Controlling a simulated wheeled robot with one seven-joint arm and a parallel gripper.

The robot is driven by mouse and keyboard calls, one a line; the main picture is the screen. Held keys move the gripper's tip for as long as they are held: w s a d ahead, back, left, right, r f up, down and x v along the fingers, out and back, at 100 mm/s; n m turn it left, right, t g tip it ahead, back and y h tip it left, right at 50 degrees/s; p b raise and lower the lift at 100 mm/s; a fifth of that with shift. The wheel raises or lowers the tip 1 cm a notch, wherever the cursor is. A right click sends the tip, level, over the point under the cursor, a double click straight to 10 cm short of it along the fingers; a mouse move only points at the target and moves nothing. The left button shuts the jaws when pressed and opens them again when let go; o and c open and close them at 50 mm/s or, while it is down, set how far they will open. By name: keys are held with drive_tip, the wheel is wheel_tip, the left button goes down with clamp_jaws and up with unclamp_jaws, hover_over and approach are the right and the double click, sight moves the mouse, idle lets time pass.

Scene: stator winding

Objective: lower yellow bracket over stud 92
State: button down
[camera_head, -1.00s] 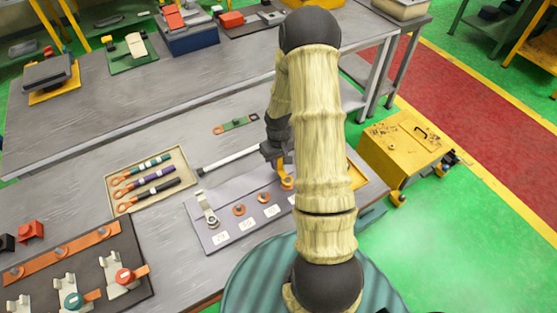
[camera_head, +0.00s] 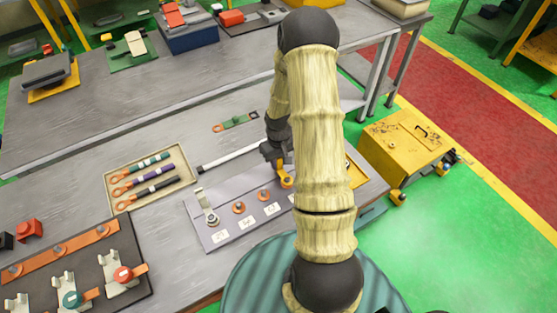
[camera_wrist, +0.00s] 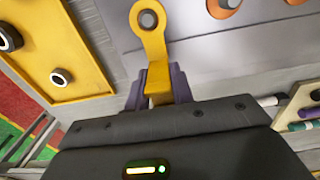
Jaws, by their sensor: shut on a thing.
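My gripper (camera_wrist: 160,88) is shut on the straight end of the yellow bracket (camera_wrist: 158,62), which ends in a flat ring. In the wrist view a grey stud (camera_wrist: 147,19) shows inside the ring's hole. I cannot tell whether the ring is around the stud or just above it. In the head view the yellow bracket (camera_head: 286,182) is low over the right part of the grey stud plate (camera_head: 229,212), with my gripper (camera_head: 277,160) behind it. My arm hides the plate's right part. The white number labels are too small to read.
A yellow tray (camera_wrist: 50,52) is at left in the wrist view. A beige tray (camera_head: 110,206) holds several cables.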

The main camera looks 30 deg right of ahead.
sight(279, 159)
drive_tip(key=shift+s+f, duration=0.1)
drive_tip(key=shift+s, duration=0.05)
idle(0.3)
drive_tip(key=shift+f+b, duration=0.4)
drive_tip(key=shift+f, duration=0.1)
idle(0.8)
drive_tip(key=c, duration=1.1)
unclamp_jaws()
drive_tip(key=shift+r+p, duration=2.75)
drive_tip(key=shift+r, duration=0.8)
